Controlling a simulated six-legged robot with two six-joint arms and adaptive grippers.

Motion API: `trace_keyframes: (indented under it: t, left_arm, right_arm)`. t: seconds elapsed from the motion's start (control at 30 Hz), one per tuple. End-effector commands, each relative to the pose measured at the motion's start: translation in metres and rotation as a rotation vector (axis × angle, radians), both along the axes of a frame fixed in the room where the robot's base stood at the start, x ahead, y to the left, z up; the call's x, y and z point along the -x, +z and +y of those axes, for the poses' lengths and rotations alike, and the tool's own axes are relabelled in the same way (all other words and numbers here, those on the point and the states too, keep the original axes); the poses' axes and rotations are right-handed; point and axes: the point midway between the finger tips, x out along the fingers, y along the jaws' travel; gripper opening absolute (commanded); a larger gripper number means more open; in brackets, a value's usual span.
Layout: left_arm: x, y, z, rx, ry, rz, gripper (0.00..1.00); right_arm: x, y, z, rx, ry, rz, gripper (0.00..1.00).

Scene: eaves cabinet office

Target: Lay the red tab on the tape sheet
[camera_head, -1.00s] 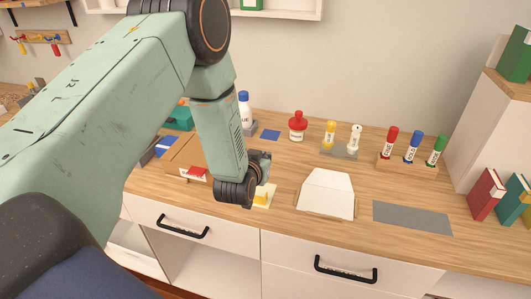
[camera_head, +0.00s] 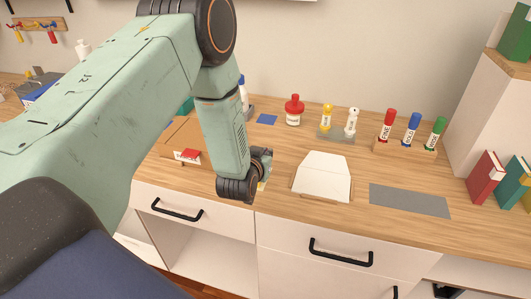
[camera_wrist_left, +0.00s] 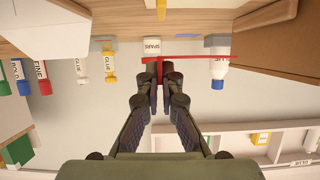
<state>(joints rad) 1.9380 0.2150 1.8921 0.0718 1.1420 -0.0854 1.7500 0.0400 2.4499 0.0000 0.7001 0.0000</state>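In the left wrist view, which is upside down, the fingertips of my left gripper (camera_wrist_left: 160,82) are close together with a thin red piece between them. I take it for the red tab (camera_wrist_left: 205,60), seen edge-on, its long strip running to the right. My left gripper (camera_head: 263,163) is low over the desk's front in the head view, partly hidden by its arm. A red patch (camera_head: 189,153) shows left of the forearm; I cannot tell whether it is the same piece. A pale sheet with a yellow piece (camera_head: 262,184), possibly the tape sheet, is mostly hidden behind the wrist. My right gripper is not in view.
A white sloped block (camera_head: 323,177) stands right of the gripper, then a grey mat (camera_head: 410,200). Behind are a red-capped bottle (camera_head: 293,112), glue bottles (camera_head: 327,118) and several markers (camera_head: 388,126). A brown box (camera_wrist_left: 275,45) is close on the right in the wrist view.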

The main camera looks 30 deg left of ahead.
Motion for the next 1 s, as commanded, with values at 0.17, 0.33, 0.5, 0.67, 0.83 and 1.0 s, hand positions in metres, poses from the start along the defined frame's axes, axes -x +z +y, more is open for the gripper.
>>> trace_keyframes:
  t: [0.17,0.33,0.5,0.67,0.83,1.0]
  left_arm:
    - [0.000,-0.019,-0.002,-0.001,0.000,0.000,0.00]
    - [0.000,-0.033,-0.003,-0.001,-0.001,0.000,0.00]
    - [0.000,-0.044,-0.003,0.000,-0.001,0.001,0.00]
    - [0.000,-0.047,-0.002,-0.001,-0.001,0.000,0.00]
    - [0.000,-0.046,-0.002,0.000,-0.001,0.000,0.00]
    - [0.000,-0.046,-0.002,0.000,-0.001,0.000,0.15]
  right_arm:
    - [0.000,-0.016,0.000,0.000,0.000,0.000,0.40]
    - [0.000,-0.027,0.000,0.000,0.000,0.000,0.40]
    - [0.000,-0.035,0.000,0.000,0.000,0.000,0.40]
    - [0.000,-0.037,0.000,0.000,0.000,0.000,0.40]
    - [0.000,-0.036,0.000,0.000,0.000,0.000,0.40]
    - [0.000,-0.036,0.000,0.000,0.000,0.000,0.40]
